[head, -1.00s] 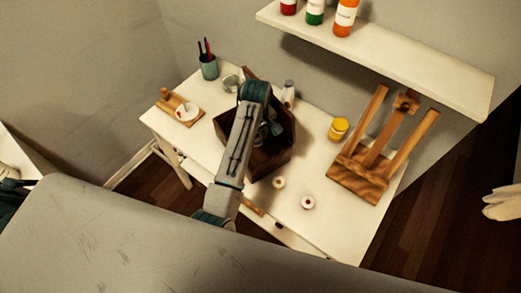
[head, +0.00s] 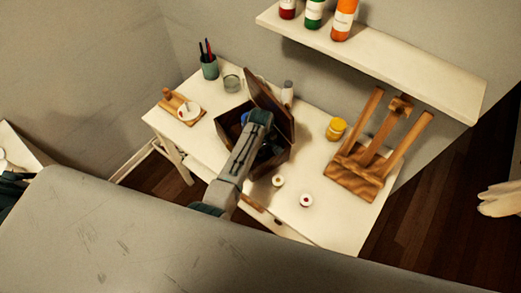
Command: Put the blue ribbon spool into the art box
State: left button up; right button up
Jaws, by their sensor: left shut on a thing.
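The art box (head: 270,168) is a dark wooden box on the white desk, with its lid (head: 272,100) standing open at the back. My left gripper (head: 266,148) is low over the inside of the box, largely hidden by my own wrist and forearm. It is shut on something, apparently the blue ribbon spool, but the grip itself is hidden. A blue patch (head: 244,117) shows beside my wrist at the box's left side; I cannot tell how it sits. My right gripper is not in view.
A spool with a red centre (head: 306,200) and a pale one (head: 278,181) lie in front of the box. A yellow jar (head: 336,129) and wooden easel (head: 355,172) stand right. A pen cup (head: 209,68), glass (head: 232,83) and wooden holder (head: 182,107) are left.

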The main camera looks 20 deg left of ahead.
pick_arm(q)
jog(key=shift+f, duration=0.1)
jog(key=o, duration=1)
jog(key=shift+r, duration=0.2)
notch_tip(320, 180, up, 7)
jog(key=shift+r+b, duration=0.2)
jog(key=shift+b, duration=0.7)
